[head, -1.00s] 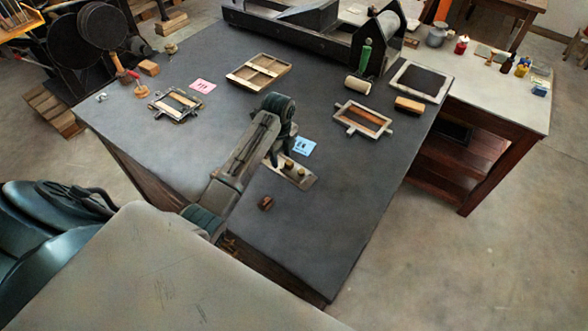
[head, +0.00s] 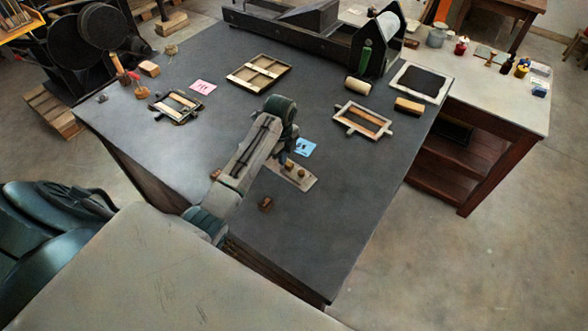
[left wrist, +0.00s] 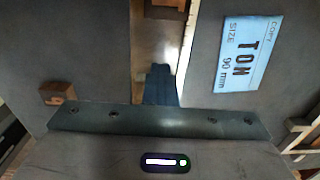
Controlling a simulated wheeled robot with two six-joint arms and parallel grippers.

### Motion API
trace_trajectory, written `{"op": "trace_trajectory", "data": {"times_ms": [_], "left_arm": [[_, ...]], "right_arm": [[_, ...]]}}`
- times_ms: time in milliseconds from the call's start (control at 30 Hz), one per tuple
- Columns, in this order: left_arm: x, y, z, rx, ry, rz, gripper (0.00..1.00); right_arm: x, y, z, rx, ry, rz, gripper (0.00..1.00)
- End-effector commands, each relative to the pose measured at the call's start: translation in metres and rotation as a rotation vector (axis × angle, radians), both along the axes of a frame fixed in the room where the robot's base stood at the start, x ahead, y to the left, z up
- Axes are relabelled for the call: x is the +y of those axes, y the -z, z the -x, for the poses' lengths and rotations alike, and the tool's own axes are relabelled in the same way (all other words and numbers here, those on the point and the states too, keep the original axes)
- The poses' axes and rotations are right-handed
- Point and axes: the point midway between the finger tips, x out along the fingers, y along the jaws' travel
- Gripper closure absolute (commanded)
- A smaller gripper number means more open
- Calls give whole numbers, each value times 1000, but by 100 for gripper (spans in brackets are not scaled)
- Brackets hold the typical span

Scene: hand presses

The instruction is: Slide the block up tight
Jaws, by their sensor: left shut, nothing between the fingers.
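A pale narrow metal tray (head: 309,183) with small brown knobs or blocks (head: 301,173) on it lies on the dark tabletop. Its far-left part is hidden under my left arm. My left gripper (head: 283,157) is low at the tray's left part. In the left wrist view its dark fingers (left wrist: 160,84) are shut and empty, over or in the tray channel (left wrist: 157,42). Whether they touch a block is unclear. A brown piece (left wrist: 166,3) shows at the top edge there. My right gripper is out of view.
A small brown block (head: 266,204) lies nearer the front, and a brown piece (head: 215,174) lies beside my arm. A wooden divided tray (head: 259,73), a wooden frame (head: 363,119) and a pink card (head: 203,86) lie farther back. The front-right tabletop is clear.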

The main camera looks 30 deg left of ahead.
Motion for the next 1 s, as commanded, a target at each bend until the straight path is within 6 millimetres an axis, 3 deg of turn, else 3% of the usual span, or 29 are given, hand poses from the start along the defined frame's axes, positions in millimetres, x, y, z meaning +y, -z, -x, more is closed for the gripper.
{"op": "trace_trajectory", "data": {"times_ms": [267, 1000], "left_arm": [[-18, -2, 3, 1, 0, 2, 100], [-61, 0, 10, 1, 1, 4, 100]], "right_arm": [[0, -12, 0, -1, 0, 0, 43], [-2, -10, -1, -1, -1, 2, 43]]}}
